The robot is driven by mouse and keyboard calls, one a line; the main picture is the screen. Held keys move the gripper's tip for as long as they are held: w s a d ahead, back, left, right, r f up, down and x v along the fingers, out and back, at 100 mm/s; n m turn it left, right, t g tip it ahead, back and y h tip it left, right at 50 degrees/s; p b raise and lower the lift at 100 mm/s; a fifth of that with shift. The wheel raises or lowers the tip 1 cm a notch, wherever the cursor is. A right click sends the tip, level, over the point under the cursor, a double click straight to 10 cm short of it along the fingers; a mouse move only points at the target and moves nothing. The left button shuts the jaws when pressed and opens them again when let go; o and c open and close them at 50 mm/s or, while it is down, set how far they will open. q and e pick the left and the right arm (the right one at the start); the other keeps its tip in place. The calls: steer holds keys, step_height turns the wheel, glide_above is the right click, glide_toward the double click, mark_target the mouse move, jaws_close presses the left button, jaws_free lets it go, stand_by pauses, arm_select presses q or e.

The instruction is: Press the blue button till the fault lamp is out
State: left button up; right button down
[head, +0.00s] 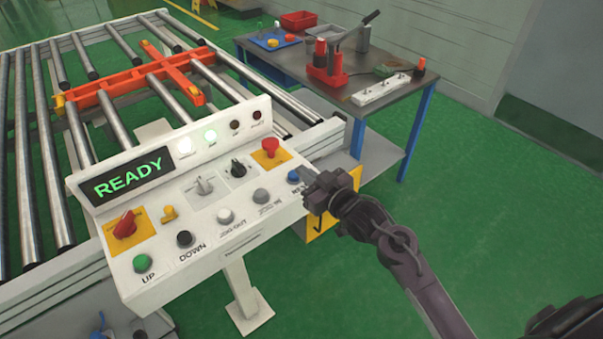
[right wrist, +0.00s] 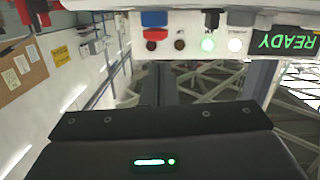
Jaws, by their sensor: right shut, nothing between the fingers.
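The blue button (head: 293,176) is at the right end of the white control panel (head: 215,249). The right wrist view shows the panel upside down, with the blue button (right wrist: 154,19) near the top. My right gripper (head: 306,174) is shut and empty, its tips right beside the blue button; I cannot tell whether they touch it. The rightmost lamp (head: 258,117), seemingly the fault lamp, is dark red and unlit. It also looks dark in the right wrist view (right wrist: 151,45). The display (head: 127,176) reads READY in green. My left gripper is not in view.
A white lamp (head: 184,146) and a green lamp (head: 211,136) are lit. A red mushroom button (head: 270,147) and a grey button (head: 261,196) are near the blue one. A roller conveyor (head: 50,150) lies behind; a workbench (head: 345,95) with tools stands at back right.

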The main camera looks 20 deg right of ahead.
steer(key=f+b+v, duration=0.1)
steer(key=v, duration=0.6)
steer(key=shift+s+d+r, duration=0.2)
steer(key=shift+s+r, duration=0.1)
steer(key=s+d+f+m+g+h, duration=0.1)
steer(key=d+f+m+g+h, duration=0.15)
steer(key=f, duration=1.85)
steer(key=s+d+f+g+h, duration=0.15)
steer(key=s+f, duration=0.25)
steer(key=f, duration=0.4)
steer(key=s+f+g, duration=0.3)
steer(key=s+f, duration=0.2)
steer(key=f, duration=0.4)
steer(key=s+f+g, duration=0.2)
steer(key=s+f, duration=0.4)
steer(key=s, duration=0.4)
steer(key=s+a+f+g+h, duration=0.1)
steer(key=s+f+g, duration=0.2)
steer(key=s+f, duration=0.4)
steer(key=s+a+f+g, duration=0.1)
steer(key=s+f, duration=0.5)
steer(key=s, duration=0.6)
steer(key=shift+s+f+g, duration=0.2)
steer(key=shift+s+g, duration=0.1)
steer(key=shift+g, duration=0.5)
